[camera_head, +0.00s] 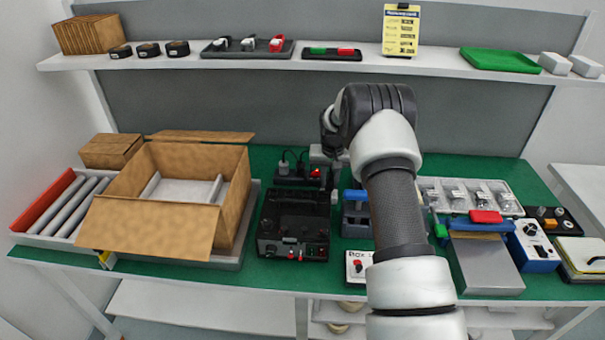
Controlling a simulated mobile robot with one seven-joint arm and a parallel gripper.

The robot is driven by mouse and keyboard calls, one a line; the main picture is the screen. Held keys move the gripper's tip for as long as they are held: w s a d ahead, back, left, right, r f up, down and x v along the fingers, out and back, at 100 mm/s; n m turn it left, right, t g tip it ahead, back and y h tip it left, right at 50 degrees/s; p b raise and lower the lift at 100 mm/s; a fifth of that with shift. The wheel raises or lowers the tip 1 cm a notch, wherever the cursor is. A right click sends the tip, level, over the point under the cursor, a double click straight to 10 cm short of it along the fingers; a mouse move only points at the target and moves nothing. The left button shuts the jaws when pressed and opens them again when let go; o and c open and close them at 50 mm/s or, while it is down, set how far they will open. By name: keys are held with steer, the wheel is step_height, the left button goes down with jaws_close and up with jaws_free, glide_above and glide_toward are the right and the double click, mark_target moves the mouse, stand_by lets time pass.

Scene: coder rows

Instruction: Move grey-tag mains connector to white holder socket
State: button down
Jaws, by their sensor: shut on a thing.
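My arm rises through the middle of the camera_head view and bends down toward the back of the bench. My gripper (324,156) shows only in part, left of the wrist, above the dark holder area behind the black device. It is shut, with its jaws mostly hidden. What it holds, taken as the mains connector, is too small and covered to make out, and I see no grey tag clearly. A black connector with a cable (284,168) stands in the dark holder (290,181) just left of the gripper. I cannot tell the white socket apart.
A black device (293,225) stands in front of the holder. An open cardboard box (178,205) is at the left. A clear-lidded tray (468,193), a grey plate fixture (487,265) and a blue device (533,245) crowd the right. A shelf (350,58) spans the back.

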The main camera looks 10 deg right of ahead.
steer(key=shift+f+b, duration=0.55)
steer(key=shift+b, duration=0.2)
stand_by(0.9)
steer(key=c, duration=1.5)
jaws_free()
